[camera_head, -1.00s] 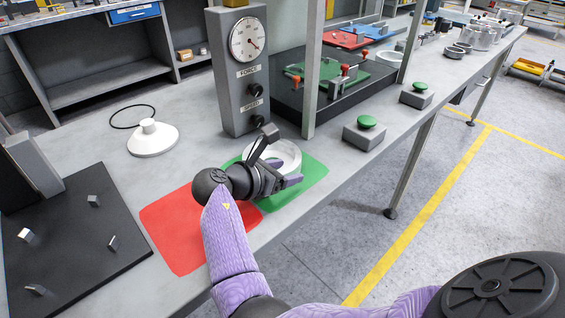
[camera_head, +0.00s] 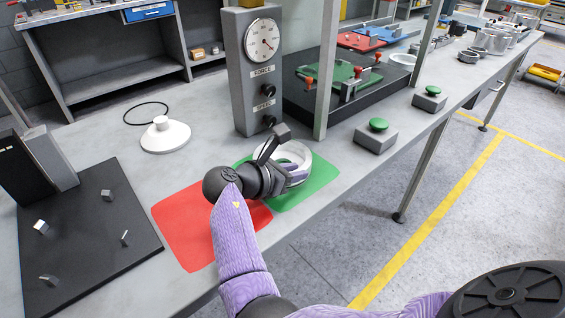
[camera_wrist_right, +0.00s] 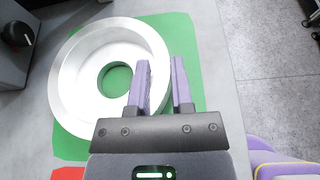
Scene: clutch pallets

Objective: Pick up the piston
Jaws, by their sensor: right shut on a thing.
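The piston, taken to be the white ring-shaped part (camera_head: 299,155), is at the green mat (camera_head: 318,178) on the grey bench. The right wrist view shows it as a wide white ring (camera_wrist_right: 75,75) with a round central hole and the green mat below. My right gripper (camera_head: 294,175) is shut on the ring's near right wall. In the right wrist view its purple fingers (camera_wrist_right: 161,82) stand either side of the wall, one inside and one outside. I cannot tell whether the ring touches the mat. My left gripper is not in view.
A red mat (camera_head: 185,230) lies left of the green one. A grey gauge column (camera_head: 247,85) and a post (camera_head: 327,80) stand behind. A white knobbed disc (camera_head: 165,137), a black ring (camera_head: 146,108) and a black pegged plate (camera_head: 85,260) lie left. Green-button boxes (camera_head: 376,137) stand right.

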